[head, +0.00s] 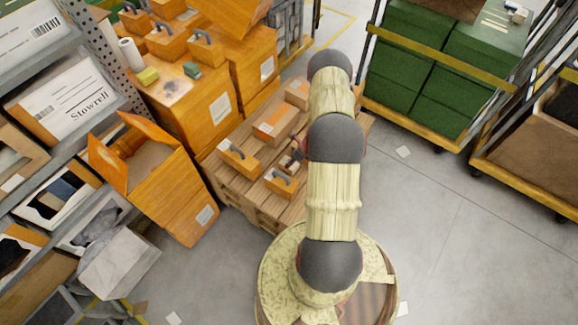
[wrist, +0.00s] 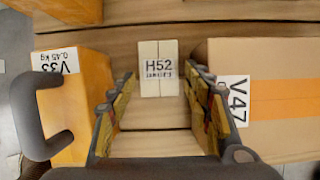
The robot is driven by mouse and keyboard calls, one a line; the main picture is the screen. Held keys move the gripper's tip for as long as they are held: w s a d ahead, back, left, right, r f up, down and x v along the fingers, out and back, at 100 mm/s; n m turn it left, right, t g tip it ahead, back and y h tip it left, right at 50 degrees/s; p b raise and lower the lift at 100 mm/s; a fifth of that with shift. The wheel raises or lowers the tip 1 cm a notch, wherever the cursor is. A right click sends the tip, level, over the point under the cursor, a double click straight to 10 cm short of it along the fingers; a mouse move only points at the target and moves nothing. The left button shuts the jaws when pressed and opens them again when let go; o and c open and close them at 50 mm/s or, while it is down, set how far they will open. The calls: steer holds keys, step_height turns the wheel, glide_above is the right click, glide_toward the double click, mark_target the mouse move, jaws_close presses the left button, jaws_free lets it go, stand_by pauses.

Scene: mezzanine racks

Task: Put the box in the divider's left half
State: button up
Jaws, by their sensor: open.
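A small cream box labelled H52 (wrist: 158,52) lies on the brown planks in the wrist view. My gripper (wrist: 159,74) is open, with one finger on each side of the cream box's near part. Gaps show between the fingers and the box, and nothing is held. I cannot identify a divider in either view.
An orange handled box labelled V33 (wrist: 82,112) stands left of my gripper, and a taped carton labelled V47 (wrist: 268,75) stands close on the right. The wooden pallet (head: 238,192) bears several boxes. Green crates (head: 395,72) stand on a trolley; grey floor (head: 440,215) is clear.

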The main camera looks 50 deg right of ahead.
steer(key=b+x, duration=0.1)
steer(key=x, duration=0.3)
steer(key=shift+a+f, duration=0.1)
steer(key=shift+f, duration=0.25)
steer(key=shift+w+f+b, duration=0.35)
steer(key=shift+f+b, duration=0.05)
steer(key=shift+f, duration=0.15)
steer(key=shift+c, duration=1.3)
steer(key=c, duration=0.7)
steer(key=shift+r, duration=0.15)
